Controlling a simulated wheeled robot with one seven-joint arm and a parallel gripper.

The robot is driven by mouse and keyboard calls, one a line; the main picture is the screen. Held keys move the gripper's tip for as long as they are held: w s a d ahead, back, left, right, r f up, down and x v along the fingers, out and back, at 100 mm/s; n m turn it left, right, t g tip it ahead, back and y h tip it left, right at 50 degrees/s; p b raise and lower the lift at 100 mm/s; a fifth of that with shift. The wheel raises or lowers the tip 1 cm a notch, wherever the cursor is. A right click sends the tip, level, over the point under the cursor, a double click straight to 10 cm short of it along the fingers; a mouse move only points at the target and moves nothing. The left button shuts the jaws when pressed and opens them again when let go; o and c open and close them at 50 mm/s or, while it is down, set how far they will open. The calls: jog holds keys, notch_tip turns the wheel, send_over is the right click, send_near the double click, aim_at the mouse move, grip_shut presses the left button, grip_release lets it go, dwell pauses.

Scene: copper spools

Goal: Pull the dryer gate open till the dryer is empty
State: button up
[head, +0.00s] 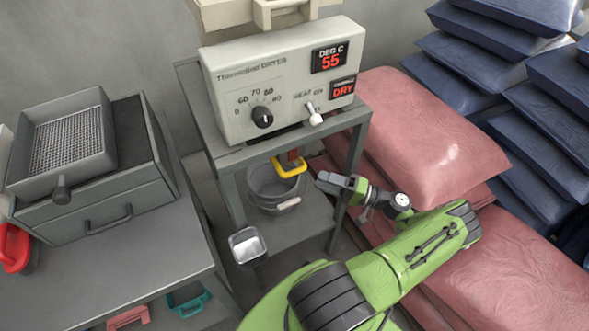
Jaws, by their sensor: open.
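The dryer (232,97) is a cream box on a grey stand, with a dial, a lever switch and red displays reading 55 and DRY. Under it a yellow gate handle (289,168) hangs from a reddish-brown piece, above a grey bucket (273,194) on the stand's lower shelf. My gripper (322,182) is open and empty, just right of the handle and apart from it. Whether the gate is open or shut cannot be told. The dryer's inside is hidden, and no pellets can be made out in the bucket.
A grey bench (130,260) at left holds a sieve tray (65,145) on a drawer box. A small metal scoop (247,245) stands left of the bucket. Pink sacks (425,135) and blue sacks (510,90) are piled at right. The stand's legs flank the bucket.

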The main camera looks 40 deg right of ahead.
aim_at(296, 170)
jog(key=x, duration=0.9)
grip_shut()
